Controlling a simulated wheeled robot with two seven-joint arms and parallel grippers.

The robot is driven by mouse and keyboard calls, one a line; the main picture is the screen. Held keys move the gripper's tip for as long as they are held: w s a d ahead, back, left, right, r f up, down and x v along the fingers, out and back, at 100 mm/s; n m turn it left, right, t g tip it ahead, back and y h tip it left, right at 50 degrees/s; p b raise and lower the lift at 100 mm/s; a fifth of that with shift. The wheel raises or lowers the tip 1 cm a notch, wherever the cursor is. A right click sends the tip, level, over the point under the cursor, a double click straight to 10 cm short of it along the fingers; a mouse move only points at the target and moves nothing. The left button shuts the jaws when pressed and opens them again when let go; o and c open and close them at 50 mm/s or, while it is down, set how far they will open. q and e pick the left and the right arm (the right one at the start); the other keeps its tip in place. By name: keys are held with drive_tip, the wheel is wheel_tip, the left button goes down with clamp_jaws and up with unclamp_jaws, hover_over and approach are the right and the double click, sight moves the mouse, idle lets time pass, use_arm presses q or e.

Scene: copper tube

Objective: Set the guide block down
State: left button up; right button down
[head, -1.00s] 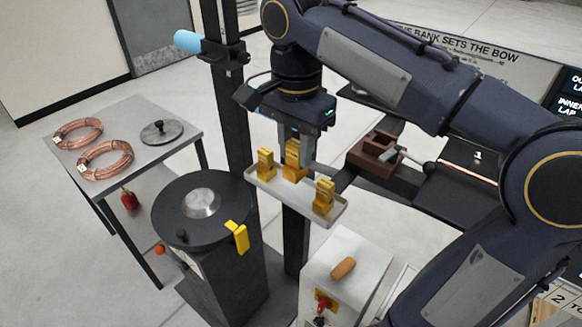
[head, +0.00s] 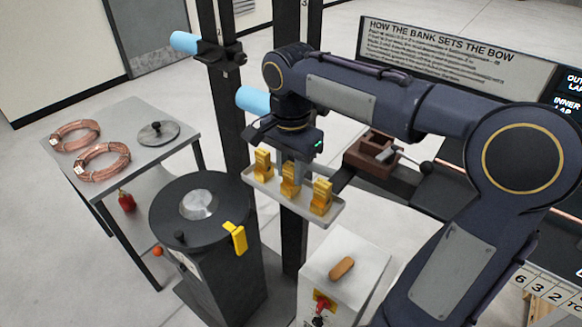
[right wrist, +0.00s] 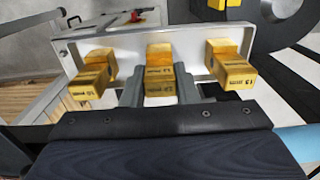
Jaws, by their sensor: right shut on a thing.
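Three yellow guide blocks stand in a row on a pale, shallow tray (head: 272,196). The middle guide block (head: 290,181) is in line with the left block (head: 263,164) and the right block (head: 321,195). My right gripper (head: 293,165) comes down over the middle block. In the right wrist view its two grey fingers stand either side of the middle block (right wrist: 160,82), shut on it. The other two blocks stand apart from the fingers. The middle block appears at tray level; its underside contact is hidden. My left gripper is not in view.
A dark post (head: 293,235) stands under the tray. A dark round-topped stand (head: 175,215) is at left, and a white box (head: 350,255) is in front. A brown block fixture (head: 372,155) sits behind right. Copper coils (head: 103,161) lie on a side table.

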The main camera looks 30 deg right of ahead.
drive_tip(key=shift+f, duration=0.15)
drive_tip(key=c, duration=1.1)
unclamp_jaws()
wheel_tip(320, 180, up, 12)
drive_tip(key=p, duration=0.2)
drive_tip(key=n+t+y, duration=0.1)
drive_tip(key=n+t, duration=0.1)
drive_tip(key=n, duration=0.5)
approach(315, 185)
drive_tip(key=a+f, duration=0.1)
drive_tip(key=f, duration=0.1)
drive_tip(key=s+a+f, duration=0.1)
drive_tip(key=a+f, duration=0.1)
drive_tip(key=f, duration=0.1)
drive_tip(key=shift+s+a+f, duration=0.2)
drive_tip(key=shift+s+f, duration=0.05)
drive_tip(key=shift+f, duration=0.05)
drive_tip(key=s+a+f+n+t+y, duration=0.1)
drive_tip(key=s+f, duration=0.1)
drive_tip(key=f, duration=0.1)
drive_tip(key=s+a+f+n+t+y, duration=0.1)
drive_tip(key=s+f+n, duration=0.1)
drive_tip(key=s+f, duration=0.1)
drive_tip(key=s+a+f+n+t, duration=0.1)
drive_tip(key=s+f+n, duration=0.1)
drive_tip(key=f, duration=0.3)
drive_tip(key=shift+s+a+t+y, duration=0.1)
drive_tip(key=shift+s+t+y, duration=0.2)
drive_tip(key=shift+y, duration=0.1)
drive_tip(key=shift+r, duration=0.1)
